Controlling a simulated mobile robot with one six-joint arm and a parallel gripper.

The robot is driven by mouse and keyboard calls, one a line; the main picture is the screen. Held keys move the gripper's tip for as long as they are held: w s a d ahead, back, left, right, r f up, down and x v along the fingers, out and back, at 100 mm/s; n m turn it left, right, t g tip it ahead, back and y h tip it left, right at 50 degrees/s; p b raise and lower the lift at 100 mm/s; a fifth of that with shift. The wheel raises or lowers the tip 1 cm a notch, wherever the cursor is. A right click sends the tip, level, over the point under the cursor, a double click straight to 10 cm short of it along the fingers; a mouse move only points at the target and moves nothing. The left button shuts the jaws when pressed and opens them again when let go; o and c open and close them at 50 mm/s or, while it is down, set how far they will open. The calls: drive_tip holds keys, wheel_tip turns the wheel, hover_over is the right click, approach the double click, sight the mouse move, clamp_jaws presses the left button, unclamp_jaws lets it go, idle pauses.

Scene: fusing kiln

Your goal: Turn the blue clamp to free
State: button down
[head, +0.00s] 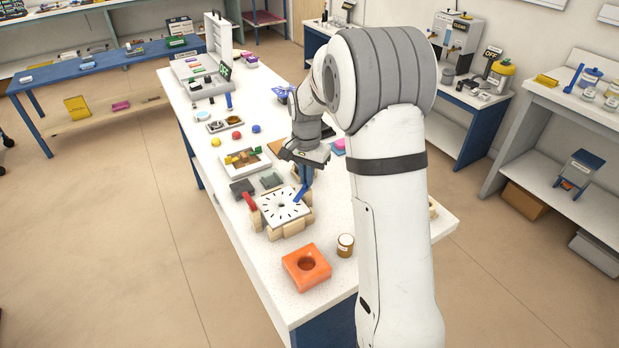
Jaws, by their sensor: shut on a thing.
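A white square plate with black marks (275,215) and a dark centre sits in a pale wooden block frame (292,229) on the white table. The blue clamp (300,195) lies at the plate's far right edge, slanting over it. A red clamp (249,201) is at the plate's left edge. My gripper (306,181) points down at the blue clamp and is shut on it. The fingertips are small in view, and my arm hides part of the table behind them.
An orange block with a round hole (291,271) and a small jar (345,246) stand near the front. Dark square pads (241,188) and a tray with small pieces (245,161) lie beyond the plate. The table's left edge is close to the frame.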

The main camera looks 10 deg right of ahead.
drive_tip(key=n+b, duration=0.1)
drive_tip(key=n, duration=0.4)
drive_tip(key=shift+a+n, duration=0.1)
drive_tip(key=shift+n, duration=0.3)
drive_tip(key=n+b, duration=0.1)
drive_tip(key=n, duration=0.4)
drive_tip(key=shift+n, duration=0.3)
drive_tip(key=c, duration=1.6)
unclamp_jaws()
wheel_tip(320, 180, up, 8)
drive_tip(key=shift+f+b, duration=0.1)
drive_tip(key=shift+b, duration=0.35)
drive_tip(key=shift+s, duration=0.1)
